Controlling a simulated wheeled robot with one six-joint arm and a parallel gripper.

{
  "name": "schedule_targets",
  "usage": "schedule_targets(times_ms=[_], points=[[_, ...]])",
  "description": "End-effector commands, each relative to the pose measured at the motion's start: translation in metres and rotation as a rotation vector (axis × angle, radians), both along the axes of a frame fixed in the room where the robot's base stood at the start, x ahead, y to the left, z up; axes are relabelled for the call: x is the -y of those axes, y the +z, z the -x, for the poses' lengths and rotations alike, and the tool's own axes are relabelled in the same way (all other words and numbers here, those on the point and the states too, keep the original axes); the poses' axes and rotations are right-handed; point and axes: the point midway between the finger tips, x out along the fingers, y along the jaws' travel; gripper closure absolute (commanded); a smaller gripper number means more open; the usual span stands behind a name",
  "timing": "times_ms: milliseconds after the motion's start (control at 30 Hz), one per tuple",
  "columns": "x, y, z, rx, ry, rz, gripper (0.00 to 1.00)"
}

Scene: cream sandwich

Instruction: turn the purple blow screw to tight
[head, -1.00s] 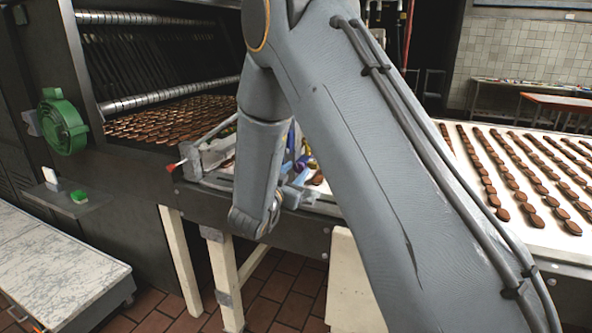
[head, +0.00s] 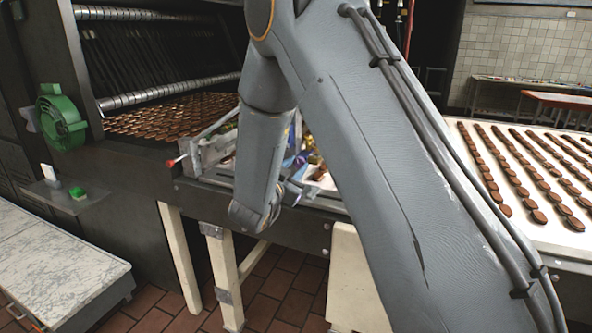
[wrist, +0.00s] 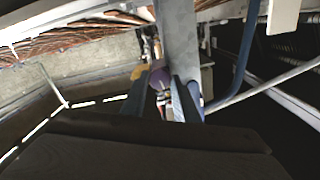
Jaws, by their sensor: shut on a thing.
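The purple blow screw (wrist: 158,76) shows in the middle of the wrist view, between the two fingers of my gripper (wrist: 162,92). My gripper is shut on it. A yellow part touches or lies just left of the screw. In the head view a small purple piece (head: 301,160) shows beside my forearm, on the machine's front side. My arm hides most of this area and the gripper fingers there. I cannot tell from these frames how far the screw is turned.
A metal frame with a red-tipped lever (head: 172,162) stands left of my arm. A conveyor (head: 470,130) with rows of brown biscuits lies to the right. A green wheel (head: 62,118) and green button (head: 78,193) are at left. In the wrist view, a grey bar (wrist: 178,35) rises close by.

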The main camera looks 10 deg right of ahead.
Motion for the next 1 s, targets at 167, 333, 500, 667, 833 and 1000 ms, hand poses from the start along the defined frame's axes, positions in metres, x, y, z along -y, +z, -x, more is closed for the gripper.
schedule_targets(times_ms=[167, 333, 500, 667, 833, 1000], points=[[0.0000, -0.0027, -0.0003, 0.088, -0.001, -0.118, 0.95], [0.0000, -0.0029, -0.0002, 0.184, 0.000, -0.250, 0.95], [-0.0001, -0.0035, -0.0003, 0.278, 0.000, -0.380, 0.95], [0.0003, -0.0041, 0.0000, 0.368, 0.000, -0.503, 0.95], [0.0005, -0.0046, -0.0001, 0.462, -0.001, -0.635, 0.95], [0.0010, -0.0049, 0.0001, 0.558, -0.001, -0.765, 0.95]])
